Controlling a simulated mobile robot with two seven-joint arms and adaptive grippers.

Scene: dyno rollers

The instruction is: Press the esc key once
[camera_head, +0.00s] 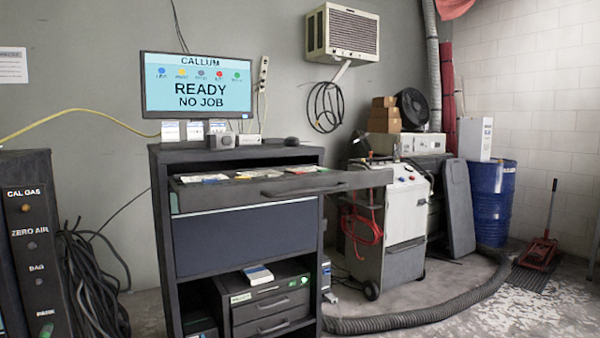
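I see no esc key and cannot make out a keyboard. A monitor (197,120) on top of a dark cabinet (162,235) reads "CALLUM", "READY" and "NO JOB", with a row of coloured dots above. A dark drawer or tray (345,181) sticks out from the cabinet's upper part, toward the right. Flat papers or packets (203,178) lie in it, too small to read. A small dark rounded object (291,141), perhaps a mouse, sits on the cabinet top. Neither of my grippers is in view.
A dark panel (32,235) labelled "CAL GAS" and "ZERO AIR" stands at the left. A wheeled cart (405,225) and a blue drum (490,200) stand at the right. A thick hose (430,315) lies across the floor. Cables (88,285) hang beside the panel.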

